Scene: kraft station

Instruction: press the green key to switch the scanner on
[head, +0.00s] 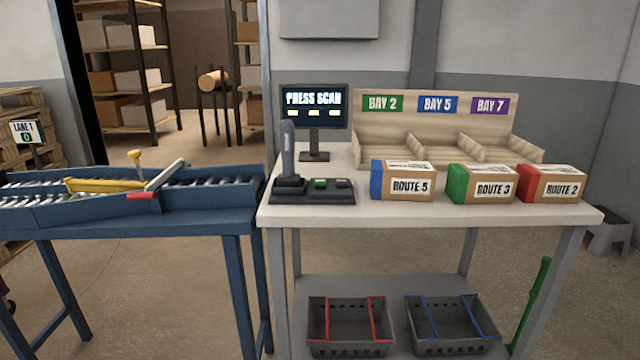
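The green key (320,183) sits on a dark key panel (328,197) near the front left of the white table. A dark key sits to its right on the same panel. The grey handheld scanner (288,150) stands upright in a dark cradle (290,190) at the panel's left. Behind them a monitor (314,106) reads "PRESS SCAN" above several small light boxes. My gripper is not in this view.
Cartons marked Route 5 (404,182), Route 3 (481,184) and Route 2 (551,184) line the table (420,214) to the right. A wooden bay rack (390,140) stands behind them. A blue roller conveyor (200,222) with a yellow-handled gate adjoins the left. Baskets sit below.

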